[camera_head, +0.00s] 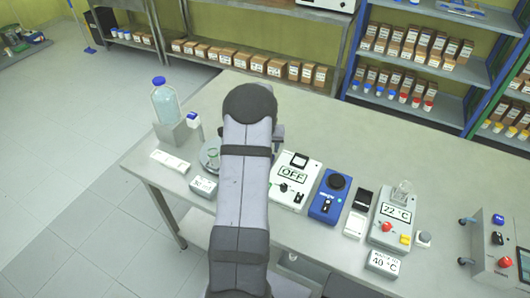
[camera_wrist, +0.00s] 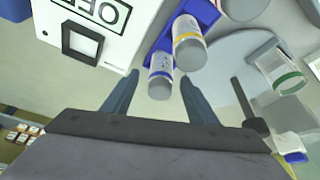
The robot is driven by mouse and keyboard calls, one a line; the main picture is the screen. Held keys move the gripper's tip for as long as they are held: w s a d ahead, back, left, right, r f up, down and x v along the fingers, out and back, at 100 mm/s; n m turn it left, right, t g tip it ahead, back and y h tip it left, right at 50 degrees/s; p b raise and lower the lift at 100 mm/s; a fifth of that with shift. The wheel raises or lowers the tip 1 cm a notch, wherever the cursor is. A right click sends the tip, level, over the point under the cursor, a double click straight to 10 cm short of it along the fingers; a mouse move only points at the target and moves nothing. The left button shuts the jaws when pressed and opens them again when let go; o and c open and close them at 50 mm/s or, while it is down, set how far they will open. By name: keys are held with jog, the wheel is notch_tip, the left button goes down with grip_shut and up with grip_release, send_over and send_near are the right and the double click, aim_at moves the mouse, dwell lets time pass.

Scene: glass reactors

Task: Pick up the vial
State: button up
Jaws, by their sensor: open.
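Two vials show in the wrist view. One with a blue band (camera_wrist: 160,72) appears between the tips of my open gripper (camera_wrist: 158,78); I cannot tell how far it is from the fingers in depth. The other, with a yellow band (camera_wrist: 188,45), is beside it, up and to the right. Both sit at a blue holder (camera_wrist: 200,12). My gripper holds nothing. In the head view my arm hides the gripper and the vials.
The white device marked OFF (camera_wrist: 95,25) is close on the left in the wrist view. A glass vessel with a green ring (camera_wrist: 283,72) is at right. In the head view, a blue device (camera_head: 329,195) and a 22 °C device (camera_head: 393,222) stand rightward; a blue-capped bottle (camera_head: 165,103) stands left.

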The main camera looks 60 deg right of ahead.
jog(key=shift+p+x, duration=0.5)
jog(key=shift+x, duration=0.9)
jog(key=shift+w, duration=0.1)
jog(key=c, duration=1.1)
jog(key=shift+r, duration=0.15)
